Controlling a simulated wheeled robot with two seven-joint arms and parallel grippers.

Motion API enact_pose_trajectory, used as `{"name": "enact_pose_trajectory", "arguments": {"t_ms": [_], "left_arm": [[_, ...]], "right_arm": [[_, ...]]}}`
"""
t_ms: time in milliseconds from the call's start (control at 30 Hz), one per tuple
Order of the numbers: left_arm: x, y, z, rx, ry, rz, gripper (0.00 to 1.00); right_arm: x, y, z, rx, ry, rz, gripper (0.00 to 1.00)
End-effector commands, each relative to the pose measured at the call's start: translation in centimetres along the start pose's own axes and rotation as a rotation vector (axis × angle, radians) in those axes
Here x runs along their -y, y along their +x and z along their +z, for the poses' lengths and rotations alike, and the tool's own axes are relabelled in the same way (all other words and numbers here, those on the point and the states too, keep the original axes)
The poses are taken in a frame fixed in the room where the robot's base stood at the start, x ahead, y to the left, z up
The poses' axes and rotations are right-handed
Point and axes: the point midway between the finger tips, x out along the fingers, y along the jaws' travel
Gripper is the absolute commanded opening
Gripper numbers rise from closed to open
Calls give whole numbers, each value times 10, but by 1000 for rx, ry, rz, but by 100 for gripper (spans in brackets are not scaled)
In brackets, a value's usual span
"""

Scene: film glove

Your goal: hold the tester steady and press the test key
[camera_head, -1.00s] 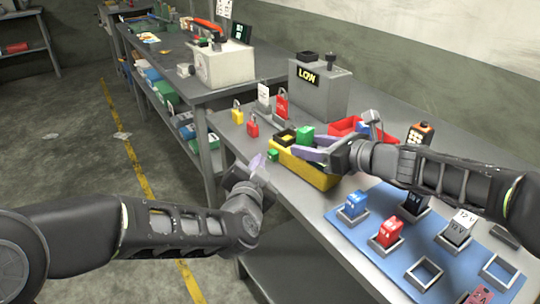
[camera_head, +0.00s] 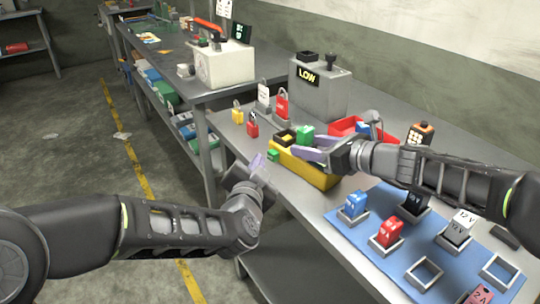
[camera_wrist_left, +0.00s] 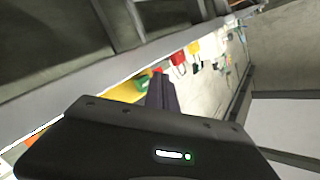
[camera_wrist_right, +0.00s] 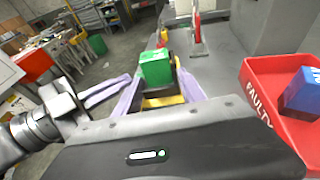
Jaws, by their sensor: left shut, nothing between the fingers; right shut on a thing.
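The yellow tester (camera_head: 318,176) stands near the left edge of the bench, with a black part on its top. A small green key (camera_head: 272,155) shows at its left end. A green block (camera_head: 305,133) stands at the tester's top; in the right wrist view the green block (camera_wrist_right: 157,68) is between the fingers. My right gripper (camera_head: 315,147) is shut on the tester, its purple fingers on either side of the block; their exact contact is partly hidden. My left gripper (camera_head: 258,166) is shut and empty, left of the green key and apart from it, off the bench edge.
A grey box reading LOW (camera_head: 318,92) stands behind the tester. Padlocks, one of them red (camera_head: 252,129), stand to the left. A red FAULTY bin (camera_wrist_right: 262,98) lies beside my right gripper. A blue mat (camera_head: 375,240) with several coloured blocks fills the front right.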

Motion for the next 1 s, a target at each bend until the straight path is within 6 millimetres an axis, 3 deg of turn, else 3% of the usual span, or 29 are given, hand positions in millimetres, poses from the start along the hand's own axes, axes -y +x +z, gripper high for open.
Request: {"name": "enact_pose_trajectory", "arguments": {"t_ms": [33,1000], "left_arm": [[0,0,0,0,0,0,0],[-5,7,-4,0,0,0,0]], "right_arm": [[0,1,-8,-13,3,1,0],[0,1,-8,-13,3,1,0]]}}
